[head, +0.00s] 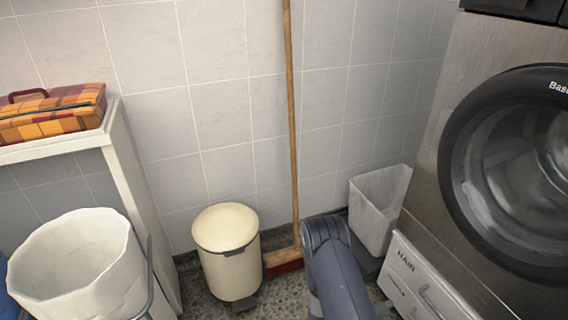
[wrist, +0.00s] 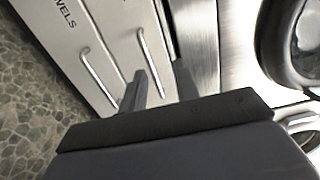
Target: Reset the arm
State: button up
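My gripper (wrist: 160,70) shows in the wrist view as two dark fingers with a gap between them. Nothing is held in the gap. The fingers point toward white drawer fronts (wrist: 110,35) with metal bar handles; I cannot tell whether they touch them. In the head view, part of my dark blue-grey arm rises at the bottom, right of centre, and my gripper is out of sight there.
A washing machine (head: 450,130) stands on labelled white drawers (head: 415,285) at right. A cream pedal bin (head: 228,262), a broom (head: 291,130) and a pale bin (head: 375,205) stand by the tiled wall. A white basket (head: 80,270) and a plaid case (head: 50,118) are left.

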jog(key=b+x, duration=0.1)
jog(key=x, duration=0.5)
jog(key=shift+d, duration=0.15)
